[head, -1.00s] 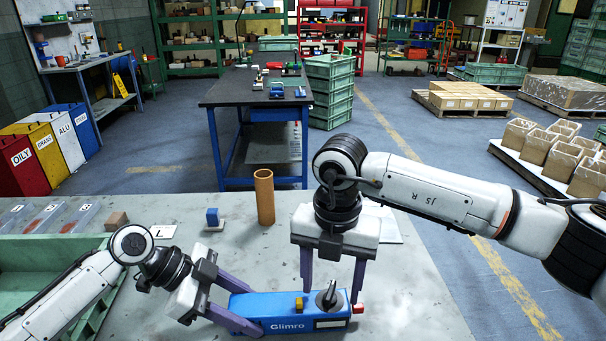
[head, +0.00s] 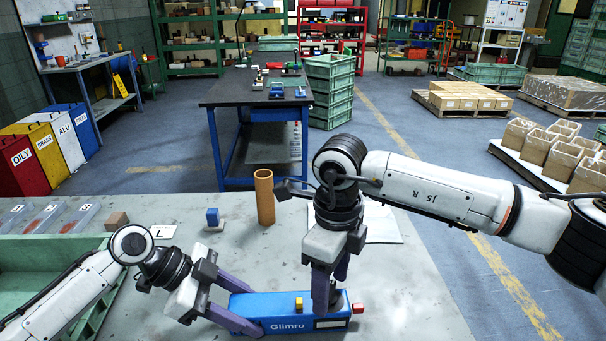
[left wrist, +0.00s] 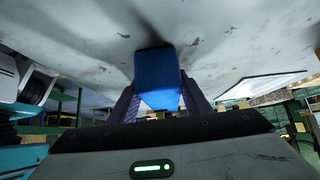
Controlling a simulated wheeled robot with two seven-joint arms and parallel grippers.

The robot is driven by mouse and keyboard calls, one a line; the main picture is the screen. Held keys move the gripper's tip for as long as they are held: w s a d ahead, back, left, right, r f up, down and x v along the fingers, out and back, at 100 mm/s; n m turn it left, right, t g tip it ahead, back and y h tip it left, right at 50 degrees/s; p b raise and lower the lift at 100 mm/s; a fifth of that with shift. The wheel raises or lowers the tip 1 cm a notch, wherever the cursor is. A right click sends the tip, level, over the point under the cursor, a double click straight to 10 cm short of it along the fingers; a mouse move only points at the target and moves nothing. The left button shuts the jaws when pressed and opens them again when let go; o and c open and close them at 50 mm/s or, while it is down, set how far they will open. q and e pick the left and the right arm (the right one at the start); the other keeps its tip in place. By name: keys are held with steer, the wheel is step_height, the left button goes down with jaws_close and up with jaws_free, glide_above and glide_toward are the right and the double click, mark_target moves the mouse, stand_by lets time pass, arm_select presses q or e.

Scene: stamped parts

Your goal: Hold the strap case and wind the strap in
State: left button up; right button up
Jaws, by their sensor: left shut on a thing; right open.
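The blue strap case (head: 266,307), marked Glimro, lies on the grey bench top near the front edge. A yellow block (head: 299,304) is on its top and a red tab (head: 358,308) sticks out at its right end. My left gripper (head: 242,306) is shut on the left end of the case. The case's blue end (left wrist: 157,80) shows between the fingers in the left wrist view. My right gripper (head: 328,298) is above the case's right part, fingers pointing down around the dark knob, which is mostly hidden. It is open; whether the fingers touch the knob is unclear.
A brown tube (head: 264,197) and a small blue block on a stand (head: 212,219) stand behind the case. A green tray (head: 50,250) is at the left. A white sheet (head: 382,228) lies behind my right gripper. The bench right of the case is clear.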

steer(key=n, duration=0.6)
steer(key=shift+n, duration=0.3)
steer(key=n, duration=1.1)
steer(key=shift+n, duration=0.3)
steer(key=n, duration=0.6)
steer(key=shift+n, duration=0.3)
step_height(320, 180, up, 12)
steer(key=a+m+g+y, duration=0.2)
steer(key=a+m+y, duration=0.4)
steer(key=a+y, duration=0.5)
steer(key=w+d+r+m+t+y, duration=0.4)
steer(key=w+d+m+t+y, duration=0.2)
steer(key=m, duration=0.7)
steer(key=shift+w+d+t+y, duration=0.35)
steer(key=shift+w+t+y, duration=0.25)
steer(key=shift+w+t, duration=0.9)
steer(key=shift+w+g, duration=0.3)
steer(key=shift+g, duration=0.1)
